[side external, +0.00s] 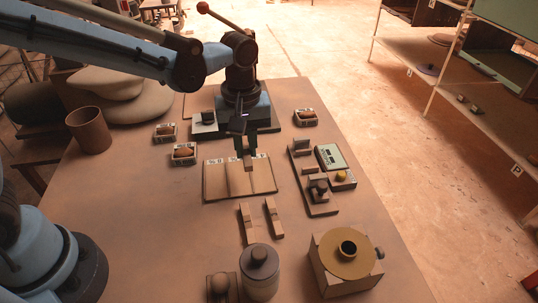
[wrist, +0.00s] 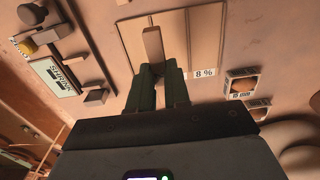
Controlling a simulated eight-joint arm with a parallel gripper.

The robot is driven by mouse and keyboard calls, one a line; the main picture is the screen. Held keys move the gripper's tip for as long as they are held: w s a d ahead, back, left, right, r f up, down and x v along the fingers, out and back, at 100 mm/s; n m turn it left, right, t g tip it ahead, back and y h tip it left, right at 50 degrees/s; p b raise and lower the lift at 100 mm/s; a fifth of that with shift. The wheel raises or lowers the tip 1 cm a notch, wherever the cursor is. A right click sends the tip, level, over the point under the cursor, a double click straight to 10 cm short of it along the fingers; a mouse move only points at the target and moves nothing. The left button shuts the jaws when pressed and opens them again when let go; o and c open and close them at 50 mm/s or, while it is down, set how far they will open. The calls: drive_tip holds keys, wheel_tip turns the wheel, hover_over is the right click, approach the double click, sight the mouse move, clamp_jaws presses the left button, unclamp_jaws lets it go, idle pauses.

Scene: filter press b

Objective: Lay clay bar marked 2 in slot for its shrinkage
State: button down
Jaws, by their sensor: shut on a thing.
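A light brown clay bar (wrist: 153,45) is gripped in my gripper (wrist: 158,72), its free end pointing away from the fingers. No number shows on it. In the side external view, my gripper (side external: 243,150) points down at the back edge of the slotted board (side external: 215,185), with the bar (side external: 247,161) between its fingers. The board has side-by-side slots with labels along its back edge; "8%" (wrist: 204,73) reads clearly in the wrist view, and my gripper hides some others. The bar is over the board, toward its middle or right slot; I cannot tell whether it touches.
A gauge fixture (side external: 318,190) and a display box (side external: 331,157) stand right of the board. Two narrow rests (side external: 248,224) lie in front. Small labelled trays (side external: 183,153) stand behind. A dark jar (side external: 260,270) and a round-topped block (side external: 347,262) occupy the front.

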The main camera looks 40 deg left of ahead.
sight(239, 176)
drive_tip(key=shift+s+a+f, duration=0.2)
drive_tip(key=shift+a, duration=0.25)
drive_tip(key=shift+s+a+f, duration=0.2)
drive_tip(key=shift+a, duration=0.25)
drive_tip(key=shift+a+f, duration=0.1)
drive_tip(key=shift+f, duration=2.7)
drive_tip(key=shift+f, duration=0.15)
drive_tip(key=c, duration=1)
unclamp_jaws()
